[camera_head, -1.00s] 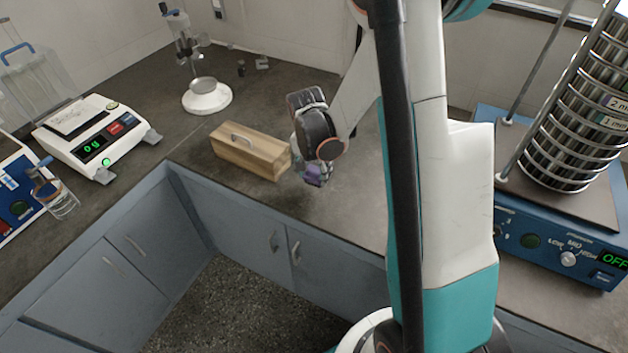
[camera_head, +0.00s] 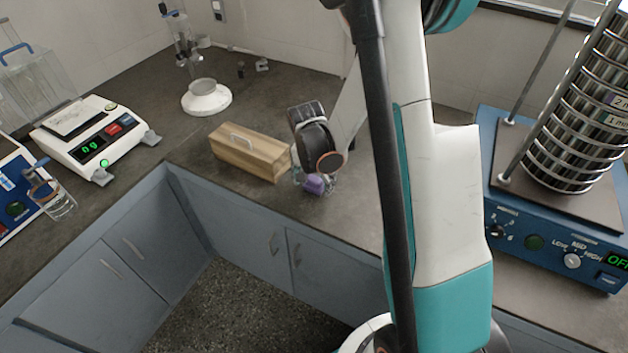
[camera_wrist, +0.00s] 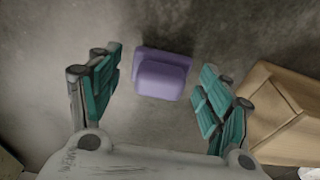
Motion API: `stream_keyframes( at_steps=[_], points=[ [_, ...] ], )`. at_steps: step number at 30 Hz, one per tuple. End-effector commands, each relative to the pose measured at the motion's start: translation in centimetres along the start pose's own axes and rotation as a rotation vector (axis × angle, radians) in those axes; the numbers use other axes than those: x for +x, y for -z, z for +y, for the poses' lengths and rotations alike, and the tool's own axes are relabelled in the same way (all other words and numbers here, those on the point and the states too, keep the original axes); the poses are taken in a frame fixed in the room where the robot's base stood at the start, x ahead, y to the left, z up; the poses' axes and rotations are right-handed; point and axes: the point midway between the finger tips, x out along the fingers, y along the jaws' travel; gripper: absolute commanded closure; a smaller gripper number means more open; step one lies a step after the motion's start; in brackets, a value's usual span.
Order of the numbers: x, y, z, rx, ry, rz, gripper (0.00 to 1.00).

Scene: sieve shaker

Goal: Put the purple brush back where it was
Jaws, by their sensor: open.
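The purple brush (camera_head: 314,184) rests on the dark counter just right of the wooden box, close to the counter's front edge. In the wrist view the purple brush (camera_wrist: 162,74) lies between and a little beyond the two teal-padded fingers, with a gap on both sides. My gripper (camera_wrist: 160,85) is open and empty, pointing down over the brush. In the head view my gripper (camera_head: 314,178) partly hides the brush, so its lower part is hard to make out.
The wooden box (camera_head: 250,152) with a metal handle stands close to the left of my gripper. A white-based stand (camera_head: 207,99) and a scale (camera_head: 92,134) are further left. The blue sieve shaker (camera_head: 560,228) stands at the right. Counter behind the gripper is clear.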

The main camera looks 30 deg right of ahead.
Motion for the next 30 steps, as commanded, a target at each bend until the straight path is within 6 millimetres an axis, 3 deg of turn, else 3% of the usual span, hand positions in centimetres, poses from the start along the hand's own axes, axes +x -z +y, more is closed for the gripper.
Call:
stream_keyframes(
  at_steps=[5, 21, 30],
  points=[
    [-0.4, 0.1, 0.0, 0.000, 0.000, 0.000, 0.29],
    [-10.4, 0.1, 0.0, 0.000, 0.000, 0.000, 0.29],
    [-12.9, -0.1, 0.1, -0.014, 0.007, 0.004, 0.29]
  ],
)
